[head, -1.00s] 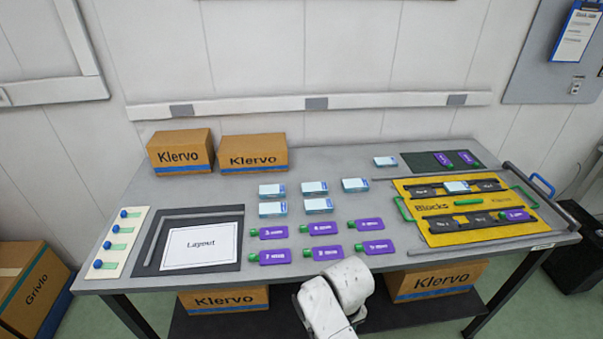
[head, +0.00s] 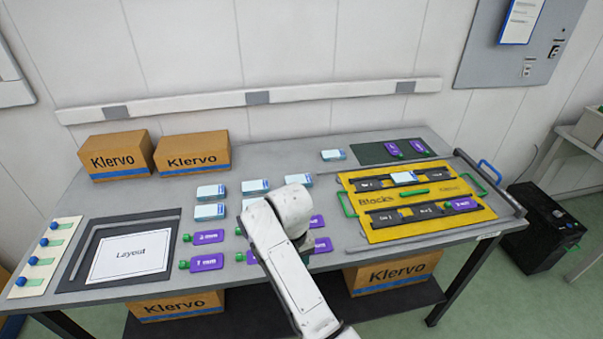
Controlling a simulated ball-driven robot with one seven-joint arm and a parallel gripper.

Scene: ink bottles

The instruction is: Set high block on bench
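The grey bench (head: 290,158) runs across the view. A yellow tray marked "Blocks" (head: 372,237) lies at its right, with two rows of dark slotted holders. A white-and-blue block (head: 404,178) sits in the far row and a purple block (head: 463,204) at the right end of the near row. More white-and-blue blocks (head: 210,192) and purple blocks (head: 206,265) lie flat in rows mid-bench. I cannot tell which one is the high block. My white arm reaches over the front edge and hides part of these rows; my gripper is not visible.
Two Klervo cartons (head: 193,154) stand at the back left. A dark mat (head: 75,278) with a Layout sheet (head: 128,253) lies front left, beside a pale strip with blue knobs (head: 38,258). A dark mat (head: 368,153) with purple pieces lies back right. Bare bench shows behind the rows.

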